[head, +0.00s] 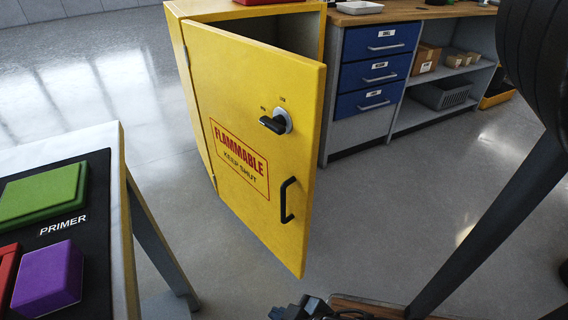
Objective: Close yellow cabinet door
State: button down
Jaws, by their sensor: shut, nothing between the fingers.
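The yellow cabinet (188,75) stands at upper centre with its door open. The yellow door (232,110) swings out toward me, and a dark gap shows between its top edge and the cabinet frame. The door is hinged on its left side and carries a red FLAMMABLE, KEEP SHUT label (240,158). A black latch knob (275,122) sits above a black pull handle (288,200) near the free right edge. My gripper cannot be made out in the head view. Nothing is seen touching the door.
A table (118,230) with a green block (42,195) and a purple block (48,278) stands at left. A workbench with blue drawers (378,72) stands right of the cabinet. Black parts (305,309) show at the bottom edge. Grey floor (390,215) is clear right of the door.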

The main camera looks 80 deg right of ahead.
jog(key=w+d+f+m+g+h+p, duration=0.1)
jog(key=w+d+m+g+h+p, duration=0.1)
jog(key=w+d+m+g+h, duration=0.45)
jog(key=m+g+h+p, duration=0.3)
jog(key=m+g+h, duration=0.2)
jog(key=m+g, duration=0.9)
send_near(298, 144)
jog(key=shift+m+t+y, duration=0.25)
jog(key=shift+m+t, duration=0.4)
jog(key=shift+t, duration=0.1)
jog(key=x, duration=0.4)
jog(key=r+p+x, duration=0.1)
jog(key=x, duration=0.1)
jog(key=shift+s+d, duration=0.2)
jog(key=shift+s, duration=0.15)
